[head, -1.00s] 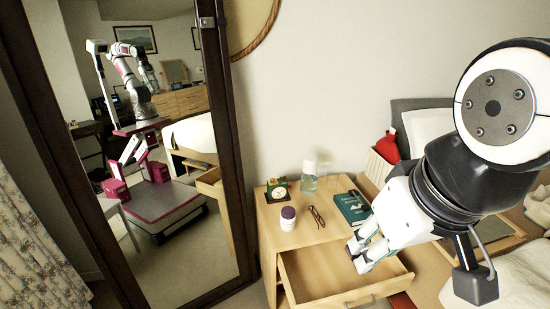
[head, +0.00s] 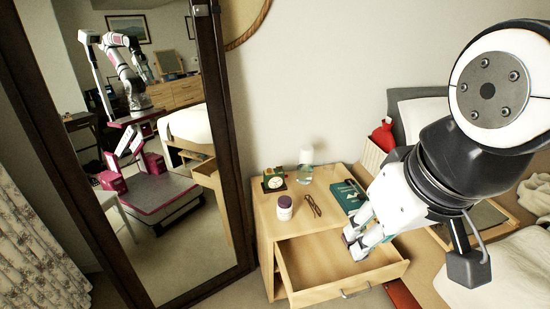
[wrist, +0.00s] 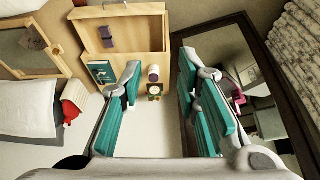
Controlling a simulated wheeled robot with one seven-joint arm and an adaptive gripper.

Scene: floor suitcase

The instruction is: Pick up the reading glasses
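The reading glasses (head: 313,205), thin and brown, lie on top of the light wood nightstand (head: 268,228), between a white bottle with a purple lid (head: 284,208) and a teal book (head: 345,195). I cannot make out the glasses in the wrist view. My gripper (head: 355,243) is to the right of the glasses and nearer the camera, over the open drawer in the head view. In the wrist view my gripper (wrist: 160,68) has its teal-padded fingers wide apart with nothing between them.
The open drawer (head: 322,292) juts from the nightstand's front; a dark item (wrist: 107,36) in it shows in the wrist view. A tall mirror (head: 235,150) stands left, a bed (head: 420,112) right.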

